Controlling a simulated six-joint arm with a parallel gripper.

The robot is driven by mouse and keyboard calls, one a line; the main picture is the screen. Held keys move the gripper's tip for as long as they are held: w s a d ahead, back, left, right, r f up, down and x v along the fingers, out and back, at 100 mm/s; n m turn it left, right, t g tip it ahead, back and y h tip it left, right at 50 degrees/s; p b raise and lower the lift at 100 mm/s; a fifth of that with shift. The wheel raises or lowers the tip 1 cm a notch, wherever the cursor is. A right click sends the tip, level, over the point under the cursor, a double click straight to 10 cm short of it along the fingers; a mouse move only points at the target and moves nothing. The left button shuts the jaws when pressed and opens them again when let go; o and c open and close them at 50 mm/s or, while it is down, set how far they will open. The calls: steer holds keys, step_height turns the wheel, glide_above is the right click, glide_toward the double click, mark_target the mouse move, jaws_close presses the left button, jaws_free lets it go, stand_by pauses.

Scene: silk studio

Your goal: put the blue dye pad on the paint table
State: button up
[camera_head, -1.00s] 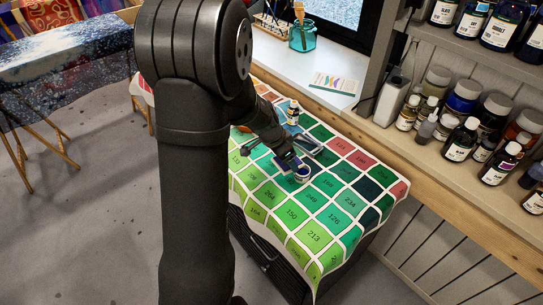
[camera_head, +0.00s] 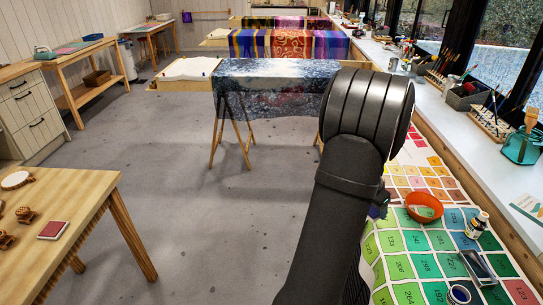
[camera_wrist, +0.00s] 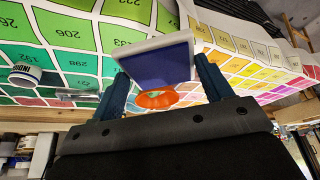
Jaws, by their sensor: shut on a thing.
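The blue dye pad (camera_wrist: 155,64), dark blue with a pale frame, is between the two fingers of my gripper (camera_wrist: 160,74) in the wrist view, held above the colour-chart cloth. In the head view my own arm hides most of the gripper; only a small purplish bit shows beside it. A wooden table (camera_head: 85,185) stands at the left, with a red pad (camera_head: 55,229) and several small wooden pieces on it. I cannot tell from the pictures which table is called the paint table.
The chart cloth (camera_head: 411,241) at the right carries an orange bowl (camera_head: 424,203), a small bottle (camera_head: 477,224), a clear tray (camera_head: 478,267) and a jar (camera_head: 459,294). A trestle with dark fabric (camera_head: 265,90) stands beyond. The floor between is clear.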

steer(key=w+a+n+t+y, duration=0.1)
steer(key=w+a+n, duration=0.4)
steer(key=a, duration=0.8)
steer(key=w+a+n+t+y, duration=0.1)
steer(key=w+a+n+y, duration=0.15)
steer(key=w+a, duration=0.75)
steer(key=s+a+r+n+y, duration=0.2)
steer(key=a+n, duration=0.6)
steer(key=a, duration=2.2)
steer(key=n+g+y, duration=0.3)
steer(key=n+g, duration=0.2)
steer(key=n, duration=0.9)
glide_above(35, 264)
steer(key=d, duration=0.2)
steer(key=shift+m, duration=0.25)
steer(key=f, duration=0.5)
steer(key=shift+w, duration=0.2)
steer(key=shift+s+a+f, duration=0.2)
steer(key=shift+a+f, duration=0.1)
steer(key=shift+f, duration=1.85)
